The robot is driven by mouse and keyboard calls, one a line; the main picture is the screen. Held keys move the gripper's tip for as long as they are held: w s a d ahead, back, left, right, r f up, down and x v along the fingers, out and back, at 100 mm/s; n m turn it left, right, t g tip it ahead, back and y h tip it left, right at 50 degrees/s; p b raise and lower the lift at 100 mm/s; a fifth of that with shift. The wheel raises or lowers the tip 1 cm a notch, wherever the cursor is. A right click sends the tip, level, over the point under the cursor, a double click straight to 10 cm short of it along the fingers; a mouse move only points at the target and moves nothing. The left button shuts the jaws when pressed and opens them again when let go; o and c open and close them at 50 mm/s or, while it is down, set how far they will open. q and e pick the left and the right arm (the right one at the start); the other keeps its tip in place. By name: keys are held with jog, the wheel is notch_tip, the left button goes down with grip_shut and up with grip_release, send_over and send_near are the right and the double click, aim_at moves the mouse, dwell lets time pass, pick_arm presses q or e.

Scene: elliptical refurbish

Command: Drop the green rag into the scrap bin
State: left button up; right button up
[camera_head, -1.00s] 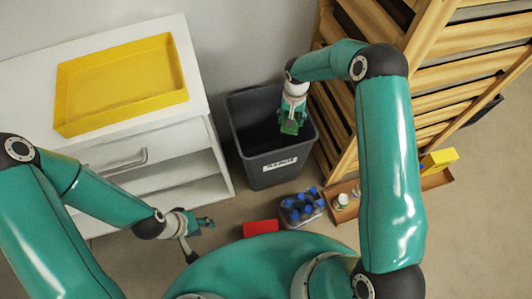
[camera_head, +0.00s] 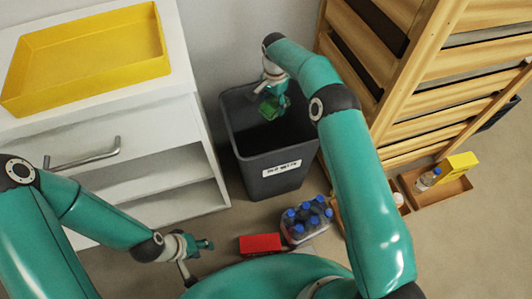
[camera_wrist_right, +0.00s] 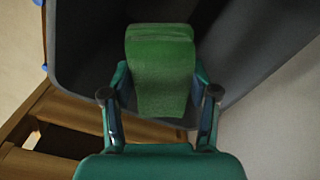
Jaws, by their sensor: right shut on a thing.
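The green rag (camera_head: 268,108) is held in my right gripper (camera_head: 275,97), over the opening of the dark grey scrap bin (camera_head: 272,172). In the right wrist view the rag (camera_wrist_right: 160,70) sits between the two fingers of the right gripper (camera_wrist_right: 160,98), with the dark bin interior (camera_wrist_right: 85,45) behind it. The bin stands upright on the floor with a white label on its front. My left gripper (camera_head: 197,246) is low at the left, away from the bin; its finger gap is not clear.
A white cabinet (camera_head: 170,135) with a yellow tray (camera_head: 90,55) on top stands left of the bin. A wooden slatted rack (camera_head: 410,90) stands to the right. A red box (camera_head: 260,244), a pack of blue-capped bottles (camera_head: 306,218) and a wooden tray (camera_head: 450,190) lie on the floor.

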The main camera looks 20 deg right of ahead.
jog(key=shift+f+b, duration=1.3)
jog(key=shift+f, duration=1.15)
jog(key=o, duration=1.2)
notch_tip(320, 180, up, 12)
